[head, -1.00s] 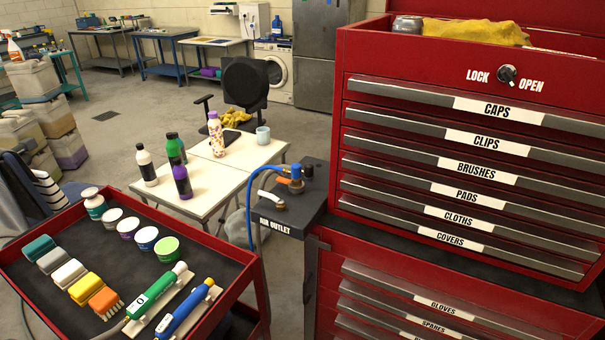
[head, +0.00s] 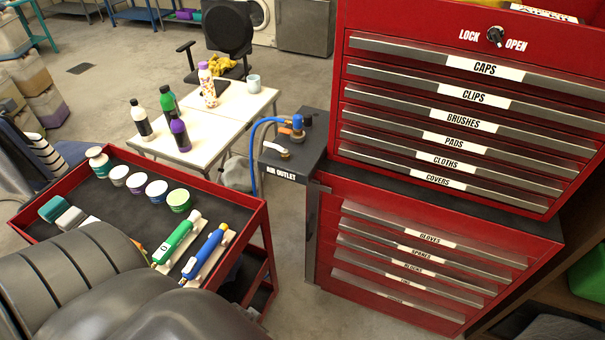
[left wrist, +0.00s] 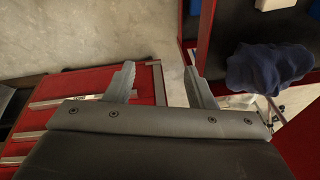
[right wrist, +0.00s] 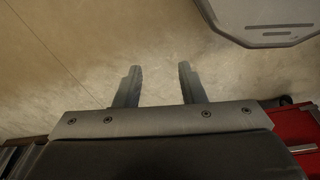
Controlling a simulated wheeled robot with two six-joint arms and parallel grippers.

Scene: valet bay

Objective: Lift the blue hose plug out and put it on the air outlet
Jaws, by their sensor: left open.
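The blue hose plug (head: 297,122) stands upright in a holder at the back of the dark shelf in the head view, with an orange piece beside it. Its blue hose (head: 256,133) arches left and hangs down. The air outlet (head: 285,154) looks like the brass fitting with a pale lever near the shelf's front, above the AIR OUTLET label; nothing sits on it. My left gripper (left wrist: 160,75) is open and empty above the floor in the left wrist view. My right gripper (right wrist: 160,68) is open and empty over bare floor. Neither gripper shows in the head view.
The red drawer cabinet (head: 420,215) rises right of the shelf. A red cart (head: 118,166) with tubs and handled tools is at left. A white table (head: 222,118) with bottles stands behind. A dark blue cloth (left wrist: 256,68) shows in the left wrist view.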

